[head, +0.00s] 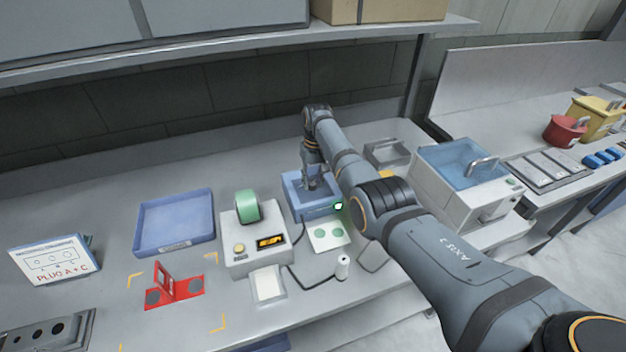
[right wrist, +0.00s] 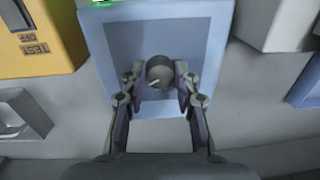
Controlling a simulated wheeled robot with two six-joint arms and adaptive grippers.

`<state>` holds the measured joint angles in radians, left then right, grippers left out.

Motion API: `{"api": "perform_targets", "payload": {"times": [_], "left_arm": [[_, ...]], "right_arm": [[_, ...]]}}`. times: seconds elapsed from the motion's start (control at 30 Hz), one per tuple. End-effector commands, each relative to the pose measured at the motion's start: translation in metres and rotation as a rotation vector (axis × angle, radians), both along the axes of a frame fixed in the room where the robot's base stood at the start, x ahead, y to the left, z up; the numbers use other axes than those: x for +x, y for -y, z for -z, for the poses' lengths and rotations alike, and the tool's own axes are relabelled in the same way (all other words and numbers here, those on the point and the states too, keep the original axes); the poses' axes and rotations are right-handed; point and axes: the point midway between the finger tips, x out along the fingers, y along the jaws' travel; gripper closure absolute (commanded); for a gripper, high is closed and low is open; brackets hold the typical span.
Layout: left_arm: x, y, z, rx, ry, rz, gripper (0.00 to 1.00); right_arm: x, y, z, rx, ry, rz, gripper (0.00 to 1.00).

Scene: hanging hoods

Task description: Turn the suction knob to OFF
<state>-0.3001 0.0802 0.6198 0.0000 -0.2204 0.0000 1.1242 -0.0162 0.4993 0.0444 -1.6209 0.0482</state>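The suction knob (right wrist: 160,72) is a round dark grey dial with a pale pointer line, on the face of a blue box. In the head view the blue box (head: 318,211) stands on the bench with a lit green lamp (head: 338,206) at its front right corner. My right gripper (head: 313,184) is over the box and hides the knob there. In the right wrist view its fingers (right wrist: 160,78) stand on both sides of the knob, with a small gap at the left; contact at the right side is unclear. No OFF mark is readable by the knob. My left gripper is out of view.
A grey device with a green roll (head: 248,207) stands left of the box, near a blue tray (head: 175,248) and a red fixture (head: 176,291). A water bath (head: 455,170) stands to the right. A shelf (head: 230,45) hangs above. A yellow TEST unit (right wrist: 38,40) flanks the box.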

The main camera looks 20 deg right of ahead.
Motion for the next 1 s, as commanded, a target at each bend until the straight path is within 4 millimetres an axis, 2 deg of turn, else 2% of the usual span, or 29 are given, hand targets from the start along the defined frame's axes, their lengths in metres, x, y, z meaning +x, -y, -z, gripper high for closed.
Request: {"api": "perform_targets", "payload": {"times": [0.03, 0.1, 0.47, 0.67, 1.0], "left_arm": [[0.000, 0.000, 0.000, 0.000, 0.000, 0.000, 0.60], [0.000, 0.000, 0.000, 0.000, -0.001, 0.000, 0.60], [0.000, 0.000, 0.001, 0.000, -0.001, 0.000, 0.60], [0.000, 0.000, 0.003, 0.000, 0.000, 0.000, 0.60], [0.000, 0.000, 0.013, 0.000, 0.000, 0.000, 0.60]], "right_arm": [[0.000, 0.000, 0.000, 0.000, 0.000, 0.000, 0.90], [0.000, 0.000, 0.000, 0.000, 0.000, 0.000, 1.00], [0.001, 0.000, -0.001, 0.000, 0.001, -0.059, 1.00], [0.001, 0.001, 0.000, 0.000, 0.000, -0.189, 1.00], [0.002, 0.001, 0.001, -0.001, 0.001, -0.508, 1.00]]}}
